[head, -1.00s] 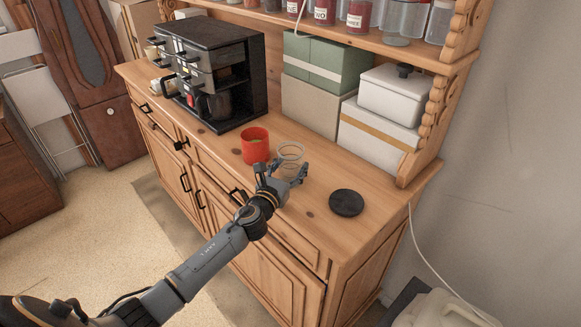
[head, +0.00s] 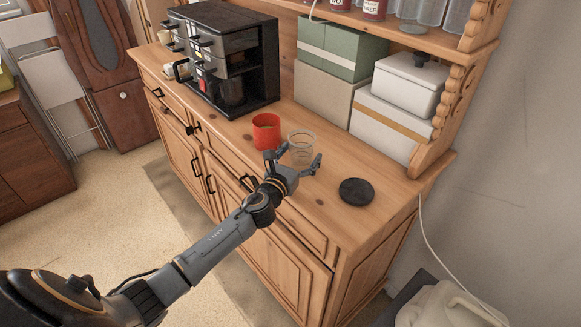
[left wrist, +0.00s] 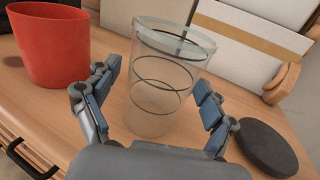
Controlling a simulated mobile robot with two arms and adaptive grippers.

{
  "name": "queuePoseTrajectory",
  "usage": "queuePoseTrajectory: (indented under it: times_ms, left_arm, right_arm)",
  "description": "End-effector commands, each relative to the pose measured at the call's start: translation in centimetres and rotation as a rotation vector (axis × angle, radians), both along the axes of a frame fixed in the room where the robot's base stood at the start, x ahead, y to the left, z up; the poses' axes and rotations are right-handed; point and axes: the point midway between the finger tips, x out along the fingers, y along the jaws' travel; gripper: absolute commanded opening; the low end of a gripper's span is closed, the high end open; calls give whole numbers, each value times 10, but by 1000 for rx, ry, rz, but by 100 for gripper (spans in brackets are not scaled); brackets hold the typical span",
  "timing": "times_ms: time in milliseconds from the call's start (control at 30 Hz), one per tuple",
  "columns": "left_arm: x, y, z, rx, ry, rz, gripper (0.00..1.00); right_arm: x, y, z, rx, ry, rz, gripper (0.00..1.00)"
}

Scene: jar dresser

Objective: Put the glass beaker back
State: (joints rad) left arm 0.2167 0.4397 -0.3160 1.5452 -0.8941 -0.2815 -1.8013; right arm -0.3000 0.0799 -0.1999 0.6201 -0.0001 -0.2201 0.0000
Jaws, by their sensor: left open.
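The clear glass beaker (head: 301,146) stands upright on the wooden dresser top, just right of a red cup (head: 266,131). My left gripper (head: 303,153) is open at the beaker's near side. In the left wrist view the beaker (left wrist: 165,85) stands between the two spread fingers of the gripper (left wrist: 157,78), with a gap visible on each side. Thin dark rings show on or through the glass. A round black lid or disc (head: 356,192) lies flat to the right. My right gripper is not in view.
A black coffee machine (head: 225,60) stands to the left. Storage boxes (head: 390,120) line the back. Above, a shelf (head: 400,38) holds red tins and several clear glass vessels. The dresser top (head: 325,190) around the black disc is clear.

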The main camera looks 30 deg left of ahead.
Motion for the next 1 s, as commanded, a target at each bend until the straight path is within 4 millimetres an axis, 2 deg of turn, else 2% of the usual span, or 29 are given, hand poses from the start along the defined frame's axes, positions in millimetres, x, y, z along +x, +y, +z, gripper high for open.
queuePoseTrajectory:
  times_ms: [300,500,700,1000]
  left_arm:
    - [-64,0,-6,2,5,-3,84]
    - [-97,-1,-4,2,4,-3,84]
    - [-112,-1,-2,0,3,-1,84]
    - [-113,-1,-1,0,2,-1,84]
  right_arm:
    - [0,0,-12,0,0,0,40]
    - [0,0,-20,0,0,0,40]
    - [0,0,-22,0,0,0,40]
    - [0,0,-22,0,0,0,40]
